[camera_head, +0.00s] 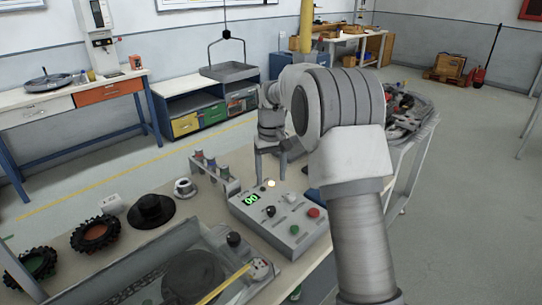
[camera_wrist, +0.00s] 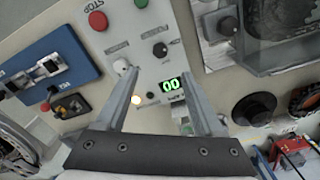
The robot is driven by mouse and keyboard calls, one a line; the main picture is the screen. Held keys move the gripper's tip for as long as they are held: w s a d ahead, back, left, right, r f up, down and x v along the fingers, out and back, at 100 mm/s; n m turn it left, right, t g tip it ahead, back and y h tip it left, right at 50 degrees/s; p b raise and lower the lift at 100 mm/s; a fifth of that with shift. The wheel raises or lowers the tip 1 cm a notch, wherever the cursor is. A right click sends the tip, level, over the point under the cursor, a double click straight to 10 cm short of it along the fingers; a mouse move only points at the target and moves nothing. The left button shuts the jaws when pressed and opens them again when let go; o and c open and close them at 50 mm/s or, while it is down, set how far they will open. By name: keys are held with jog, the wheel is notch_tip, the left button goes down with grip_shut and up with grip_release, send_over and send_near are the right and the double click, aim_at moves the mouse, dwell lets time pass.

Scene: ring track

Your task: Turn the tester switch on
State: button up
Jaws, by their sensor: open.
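The tester is a light grey box (camera_head: 280,222) on the near bench, with a green display (camera_head: 250,199) reading 00. In the wrist view its panel (camera_wrist: 140,28) shows a small white switch-like part (camera_wrist: 121,66), a black knob (camera_wrist: 160,49), a red button (camera_wrist: 98,21) marked STOP and a green button (camera_wrist: 140,3). A small lamp (camera_wrist: 136,100) glows pale yellow. My gripper (camera_wrist: 160,76) is open and empty over the panel. Its left finger, in the wrist view, appears close beside the white part; I cannot tell if they touch. The head view also shows my gripper (camera_head: 270,175) above the box's far end.
A rack with coloured parts (camera_head: 215,173) stands left of the tester in the head view. A clear-covered unit (camera_head: 190,270) sits at the front left. Black-treaded wheels (camera_head: 95,234) lie further left. A blue tray with metal parts (camera_wrist: 48,68) lies beside the tester.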

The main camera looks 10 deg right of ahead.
notch_tip(320, 180, up, 6)
dwell(0.4)
jog(key=s+r+t, duration=0.1)
jog(key=s+r, duration=0.4)
jog(key=s, duration=0.3)
jog(key=s+r+t, duration=0.2)
jog(key=s+r, duration=0.4)
jog(key=s, duration=0.2)
jog(key=s+f+m+t, duration=0.1)
jog(key=s+f, duration=0.3)
jog(key=s, duration=1.4)
jog(key=shift+s+f+m+t, duration=0.2)
jog(key=shift+m+t, duration=0.1)
jog(key=shift+t, duration=0.5)
